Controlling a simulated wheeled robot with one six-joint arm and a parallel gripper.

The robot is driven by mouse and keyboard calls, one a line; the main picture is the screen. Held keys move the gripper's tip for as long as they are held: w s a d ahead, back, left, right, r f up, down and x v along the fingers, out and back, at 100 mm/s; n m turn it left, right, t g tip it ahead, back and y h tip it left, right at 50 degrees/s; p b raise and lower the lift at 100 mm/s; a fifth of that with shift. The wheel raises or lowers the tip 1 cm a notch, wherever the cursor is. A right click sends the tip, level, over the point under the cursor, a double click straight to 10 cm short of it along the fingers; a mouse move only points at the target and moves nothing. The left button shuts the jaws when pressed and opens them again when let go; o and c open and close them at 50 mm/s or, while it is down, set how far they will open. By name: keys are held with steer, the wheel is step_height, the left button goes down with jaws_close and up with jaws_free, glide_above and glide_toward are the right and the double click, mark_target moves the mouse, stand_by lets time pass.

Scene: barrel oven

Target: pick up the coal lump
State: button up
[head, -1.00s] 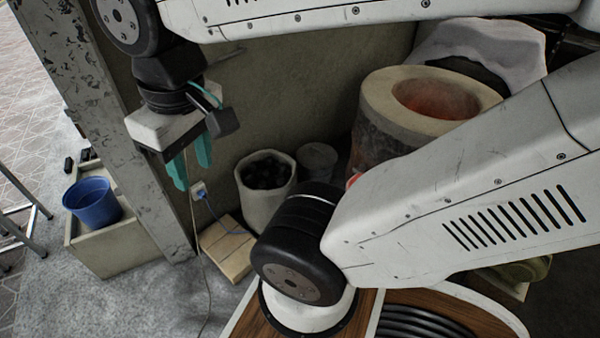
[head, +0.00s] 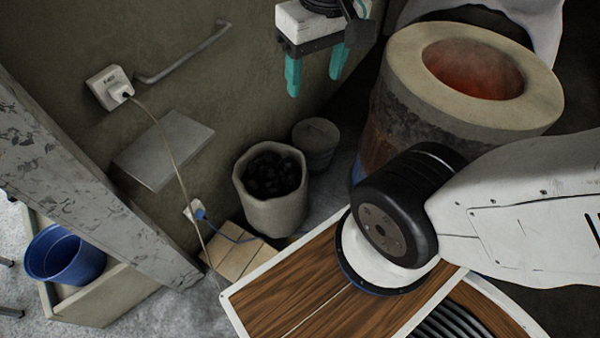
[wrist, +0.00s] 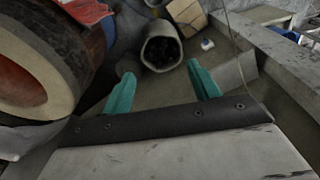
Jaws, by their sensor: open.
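Black coal lumps (head: 272,175) fill a pale, rough-rimmed bucket (head: 283,211) on the floor by the wall. No single lump stands out from the heap. In the wrist view the bucket (wrist: 148,54) and the dark coal (wrist: 161,52) show at the top, beyond my fingers. My gripper (head: 315,72) has two teal fingers, spread apart with nothing between them. It is above the bucket and to its right in the head view. In the wrist view my gripper (wrist: 163,88) is also open and empty.
A round barrel oven (head: 470,90) with a glowing mouth stands at the right. A small lidded grey pot (head: 316,137) is beside the bucket. A cable (head: 170,150) hangs from a wall socket (head: 112,90). A blue bucket (head: 65,253) stands at the left.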

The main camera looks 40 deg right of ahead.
steer(key=w+d+f+m, duration=0.2)
steer(key=w+f, duration=0.2)
steer(key=w, duration=0.7)
steer(key=m+g, duration=0.1)
steer(key=m, duration=0.8)
glide_above(292, 176)
step_height(292, 176, down, 59)
steer(key=shift+w+a+r, duration=0.1)
steer(key=shift+a+r, duration=0.05)
steer(key=shift+r, duration=0.05)
steer(key=f, duration=0.7)
steer(key=shift+d+f, duration=0.2)
steer(key=shift+f, duration=0.15)
steer(key=c, duration=1.1)
